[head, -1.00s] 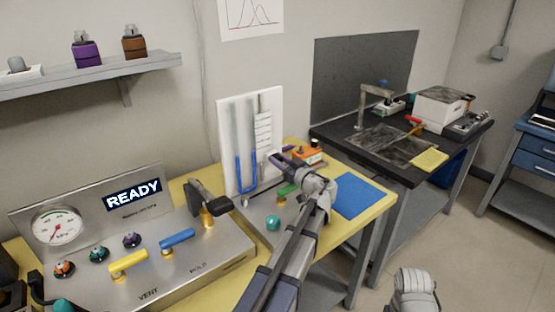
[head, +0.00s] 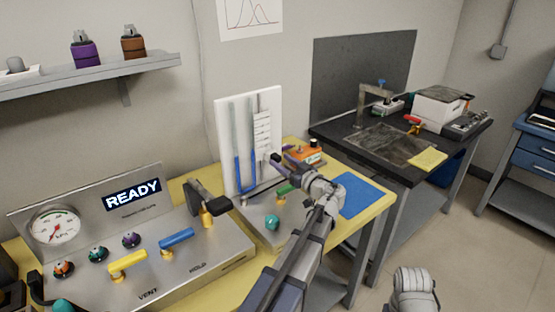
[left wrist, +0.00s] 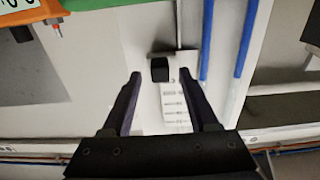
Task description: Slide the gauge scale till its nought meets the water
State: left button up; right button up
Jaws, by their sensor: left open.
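The white gauge board (head: 222,130) stands upright at the back of the yellow bench, with a U-tube of blue water (head: 238,175). The white scale (head: 262,130) with dark ticks is beside the tube's right leg. In the left wrist view, turned upside down, the scale (left wrist: 174,108) carries a black knob (left wrist: 160,69) at its end; the blue water column (left wrist: 207,40) is alongside. My left gripper (head: 274,162) is open in front of the board; in the wrist view its fingertips (left wrist: 159,76) lie either side of the knob, contact unclear. The nought mark is too small to read.
An orange box (head: 302,156) stands right of the board, and a blue mat (head: 358,196) lies on the bench. A metal panel (head: 215,255) with a dial, knobs and levers fills the front left. A dark table (head: 330,130) is beyond at right.

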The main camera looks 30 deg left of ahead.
pick_arm(q)
jog(key=shift+v, duration=2.15)
